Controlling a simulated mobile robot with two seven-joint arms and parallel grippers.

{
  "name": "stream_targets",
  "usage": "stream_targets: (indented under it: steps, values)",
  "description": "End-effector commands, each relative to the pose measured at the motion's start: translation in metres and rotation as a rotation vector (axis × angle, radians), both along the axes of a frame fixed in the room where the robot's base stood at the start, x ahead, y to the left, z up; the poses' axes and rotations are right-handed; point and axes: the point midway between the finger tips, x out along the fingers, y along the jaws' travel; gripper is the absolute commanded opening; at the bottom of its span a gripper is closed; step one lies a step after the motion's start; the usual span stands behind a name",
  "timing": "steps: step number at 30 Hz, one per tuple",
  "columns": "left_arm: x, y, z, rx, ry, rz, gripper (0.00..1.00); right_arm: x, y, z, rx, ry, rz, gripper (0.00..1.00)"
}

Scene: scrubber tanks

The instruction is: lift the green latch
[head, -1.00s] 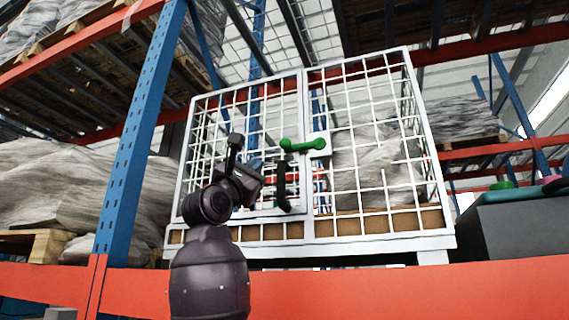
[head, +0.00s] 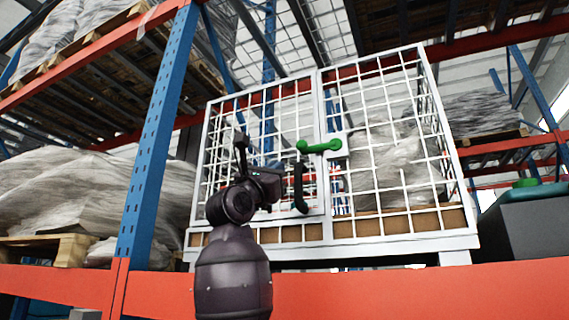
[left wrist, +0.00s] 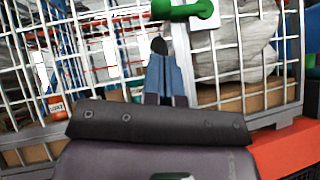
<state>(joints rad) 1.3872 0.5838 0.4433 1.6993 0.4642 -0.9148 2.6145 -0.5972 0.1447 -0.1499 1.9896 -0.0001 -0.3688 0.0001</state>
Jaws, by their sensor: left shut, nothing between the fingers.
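The green latch (head: 320,146) is a short bar with round ends, lying level across the meeting edges of the white mesh cage's (head: 325,232) two front panels. Its right end sits on a white plate. It also shows at the top of the left wrist view (left wrist: 186,9). My left gripper (head: 272,182) is shut and empty, below and left of the latch and close to the handle. In the left wrist view its blue-grey fingers (left wrist: 165,75) point toward the latch, apart from it. My right gripper is out of view.
An orange shelf beam (head: 400,290) runs across in front, below the cage. A blue rack post (head: 155,140) stands to the left. Wrapped goods (head: 60,195) lie behind it. A dark grey box (head: 530,220) stands right of the cage.

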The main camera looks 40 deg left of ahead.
Motion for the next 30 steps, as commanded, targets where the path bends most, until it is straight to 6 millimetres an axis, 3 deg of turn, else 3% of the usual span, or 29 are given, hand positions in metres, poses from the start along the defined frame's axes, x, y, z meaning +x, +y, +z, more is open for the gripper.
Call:
stream_targets:
  steps: [9, 15, 30]
  values:
    - [0.037, -0.002, 0.038, 0.002, 0.001, 0.002, 0.0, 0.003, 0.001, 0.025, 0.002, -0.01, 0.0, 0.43]
    - [0.057, -0.003, 0.054, 0.001, 0.001, 0.002, 0.0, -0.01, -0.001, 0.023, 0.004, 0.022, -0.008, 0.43]
    - [0.067, -0.004, 0.061, 0.001, 0.0, 0.001, 0.0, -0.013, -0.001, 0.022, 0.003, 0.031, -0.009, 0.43]
